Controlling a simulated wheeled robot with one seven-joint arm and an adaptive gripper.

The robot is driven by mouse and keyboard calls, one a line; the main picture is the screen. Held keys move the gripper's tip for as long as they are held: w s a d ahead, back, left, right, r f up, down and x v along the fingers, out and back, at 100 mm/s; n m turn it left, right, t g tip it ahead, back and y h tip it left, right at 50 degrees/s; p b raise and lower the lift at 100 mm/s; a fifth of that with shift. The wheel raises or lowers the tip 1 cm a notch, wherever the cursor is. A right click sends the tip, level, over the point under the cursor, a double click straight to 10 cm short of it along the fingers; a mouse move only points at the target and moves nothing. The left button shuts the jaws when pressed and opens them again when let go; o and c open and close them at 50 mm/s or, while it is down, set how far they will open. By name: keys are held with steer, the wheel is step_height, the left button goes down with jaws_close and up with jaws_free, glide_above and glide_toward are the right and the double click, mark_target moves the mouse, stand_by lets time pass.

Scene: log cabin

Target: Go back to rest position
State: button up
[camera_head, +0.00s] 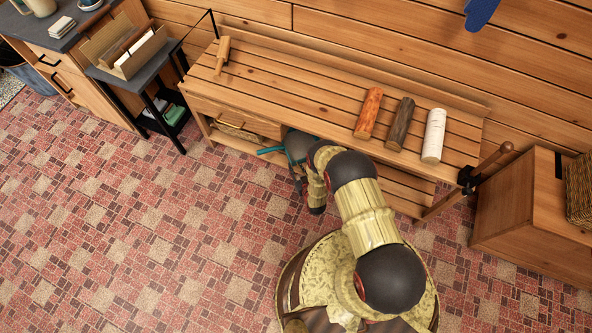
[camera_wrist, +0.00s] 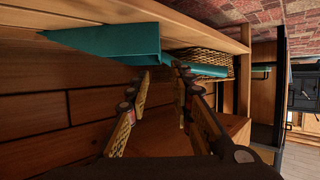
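My gripper (camera_wrist: 164,74) shows in the wrist view with its two yellow-patterned fingers apart and a gap between the tips. Nothing is clearly gripped. Teal pieces (camera_wrist: 105,44) lie beyond the fingertips, and I cannot tell whether they touch them. In the head view my arm bends forward and down to the front edge of the wooden bench (camera_head: 290,75). The gripper there is mostly hidden behind my arm, and a teal bar (camera_head: 270,150) shows beside it.
An orange log (camera_head: 369,112), a dark log (camera_head: 399,124) and a white log (camera_head: 434,135) lie on the bench, with a wooden mallet (camera_head: 222,55). A wooden cabinet (camera_head: 535,215) stands right, a black side table (camera_head: 150,80) left. The tiled floor at left is clear.

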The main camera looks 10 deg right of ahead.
stand_by(0.5)
steer(key=s+d+f+g+h, duration=0.1)
steer(key=s+f+g, duration=0.4)
steer(key=s, duration=0.3)
steer(key=s+d+f+g+h, duration=0.1)
steer(key=s+f+g, duration=0.35)
steer(key=s, duration=0.35)
step_height(320, 180, up, 48)
steer(key=d+f+m+g+p, duration=0.1)
steer(key=d+g+p, duration=0.1)
steer(key=g, duration=0.4)
steer(key=s+r+t+p, duration=0.1)
steer(key=s+r, duration=0.4)
steer(key=r, duration=1.1)
steer(key=s+r+t+p, duration=0.2)
steer(key=s+r+t, duration=0.2)
steer(key=r, duration=1.3)
steer(key=s+r+t+p, duration=0.1)
steer(key=s+r, duration=0.7)
steer(key=r, duration=0.8)
steer(key=shift+r+m+t, duration=0.15)
steer(key=shift+m+t, duration=0.25)
steer(key=shift+t, duration=0.45)
